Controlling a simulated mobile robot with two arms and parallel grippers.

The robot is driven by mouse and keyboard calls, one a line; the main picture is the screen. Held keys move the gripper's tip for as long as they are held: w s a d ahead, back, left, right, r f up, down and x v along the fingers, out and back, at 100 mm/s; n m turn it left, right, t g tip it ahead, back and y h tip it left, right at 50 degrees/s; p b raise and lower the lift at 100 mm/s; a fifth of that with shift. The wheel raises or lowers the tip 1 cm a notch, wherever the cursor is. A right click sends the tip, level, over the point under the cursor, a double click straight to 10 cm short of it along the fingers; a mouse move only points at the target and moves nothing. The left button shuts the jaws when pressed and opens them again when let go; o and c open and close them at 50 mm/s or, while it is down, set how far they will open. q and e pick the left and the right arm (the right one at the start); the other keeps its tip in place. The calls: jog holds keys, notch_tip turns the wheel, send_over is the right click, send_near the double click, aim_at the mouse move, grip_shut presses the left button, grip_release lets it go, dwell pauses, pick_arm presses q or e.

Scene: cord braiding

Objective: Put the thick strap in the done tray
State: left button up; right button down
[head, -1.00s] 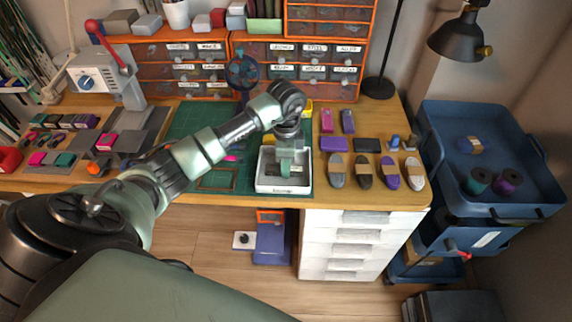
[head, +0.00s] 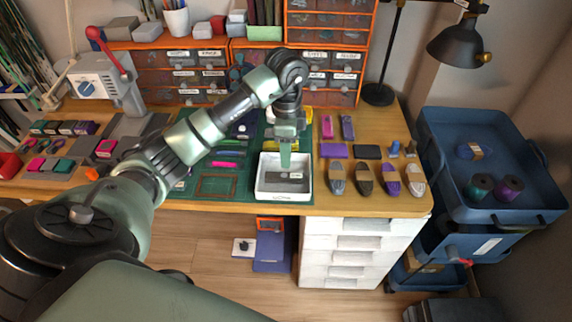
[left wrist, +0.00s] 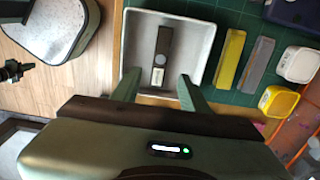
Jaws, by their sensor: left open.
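The white tray (head: 262,190), with lettering on its front wall, stands at the front edge of the green mat. A dark flat strap (head: 290,179) lies inside it, and I take it to be the thick strap. In the left wrist view the strap (left wrist: 163,52) shows a round stud and a pale label, lying on the floor of the white tray (left wrist: 196,50). My left gripper (head: 285,164) hangs over the tray. Its fingers (left wrist: 160,88) are spread apart with nothing between them. My right gripper is not in view.
A yellow bar (left wrist: 230,58) and a grey bar (left wrist: 257,62) lie beside the tray. Several oval bundles (head: 364,179) lie to its right on the table. A blue cart (head: 480,205) stands right of the table. Drawer units (head: 330,60) line the back.

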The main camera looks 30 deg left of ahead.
pick_arm(q)
jog(key=shift+r, duration=1.7)
